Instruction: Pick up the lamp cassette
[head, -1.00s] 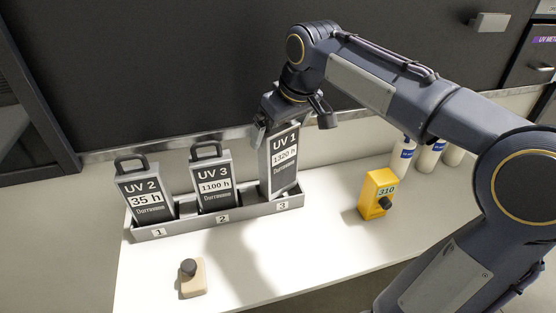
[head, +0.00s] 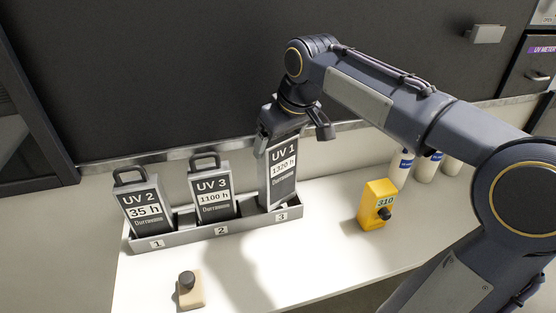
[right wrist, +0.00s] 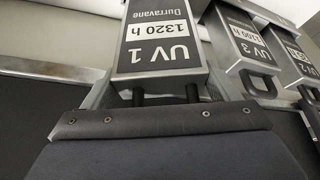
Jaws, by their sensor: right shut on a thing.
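The lamp cassettes are grey boxes with dark labelled fronts and top handles. The UV 1 cassette (head: 280,178), marked 1320 h, stands nearly upright at slot 3 of the grey tray (head: 187,237); I cannot tell whether its bottom is clear of the slot. My right gripper (head: 287,122) is shut on its top end, hiding the handle in the head view. In the right wrist view the UV 1 cassette (right wrist: 160,40) lies right at the gripper. The UV 2 cassette (head: 145,210), marked 35 h, is in slot 1. The UV 3 cassette (head: 213,197), marked 1100 h, is in slot 2.
A beige block with a dark knob (head: 190,290) sits in front of the tray. Several white bottles (head: 427,166) stand at the back right. A dark panel rises behind.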

